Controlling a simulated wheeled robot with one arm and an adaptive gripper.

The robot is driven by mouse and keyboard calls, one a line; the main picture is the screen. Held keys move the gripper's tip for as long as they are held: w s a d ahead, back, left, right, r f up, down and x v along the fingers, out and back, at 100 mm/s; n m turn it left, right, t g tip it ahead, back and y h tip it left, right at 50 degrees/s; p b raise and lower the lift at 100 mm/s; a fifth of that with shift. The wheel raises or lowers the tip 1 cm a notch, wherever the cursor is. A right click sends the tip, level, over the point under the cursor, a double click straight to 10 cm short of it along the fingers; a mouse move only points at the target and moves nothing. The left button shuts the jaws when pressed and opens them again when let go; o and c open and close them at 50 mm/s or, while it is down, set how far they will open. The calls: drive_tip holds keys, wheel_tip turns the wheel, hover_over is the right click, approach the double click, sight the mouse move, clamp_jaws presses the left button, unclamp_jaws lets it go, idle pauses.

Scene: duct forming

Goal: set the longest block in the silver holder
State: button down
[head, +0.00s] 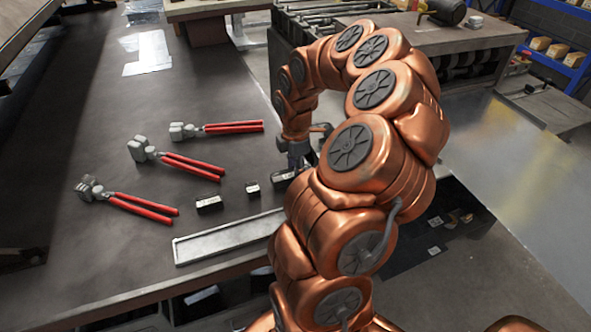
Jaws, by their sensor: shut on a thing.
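The silver holder (228,237), a long shallow tray, lies near the table's front edge, partly hidden by my arm on its right. Several dark blocks lie in a row behind it. The left block (209,204) is longer than the small middle block (252,188). The right block (284,178) is partly hidden by my arm, so its full length does not show. My gripper (301,160) is over the right block, pointing down and shut on it. The fingertips are largely hidden, and I cannot tell whether the block is lifted. The holder's visible part looks empty.
Three red-handled tools (233,127) (178,160) (140,203) lie on the dark table (100,265) left of and behind the blocks. Pale sheets (147,52) lie farther back. The table's front edge runs just before the holder.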

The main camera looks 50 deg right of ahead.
drive_tip(key=shift+r+p, duration=1.5)
drive_tip(key=shift+r, duration=2.45)
